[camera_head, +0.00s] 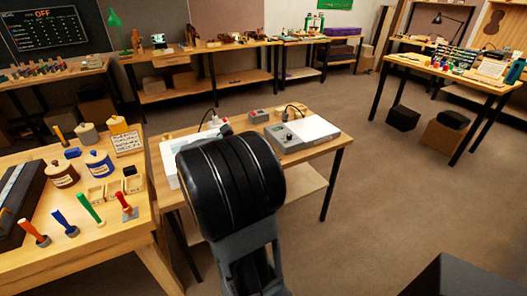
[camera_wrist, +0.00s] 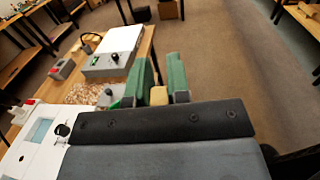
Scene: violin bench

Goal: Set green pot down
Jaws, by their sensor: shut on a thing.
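My gripper (camera_wrist: 160,76) shows in the wrist view as two green fingers beyond a dark bar, above the small table. It is shut on a tan piece (camera_wrist: 158,96) between the fingers, which looks like the top of the green pot. The pot's body is mostly hidden behind the gripper. A bit of green shows to the left of the fingers, but I cannot tell whether it is the pot. In the head view my black arm hides the gripper and what it holds.
The small table (camera_head: 316,150) bears a grey device with a white top plate (camera_head: 306,132), a small grey box (camera_head: 259,116) and a white device with a bluish screen (camera_wrist: 38,135). Brown (camera_head: 62,174) and blue (camera_head: 98,163) pots stand on the left bench among upright tools.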

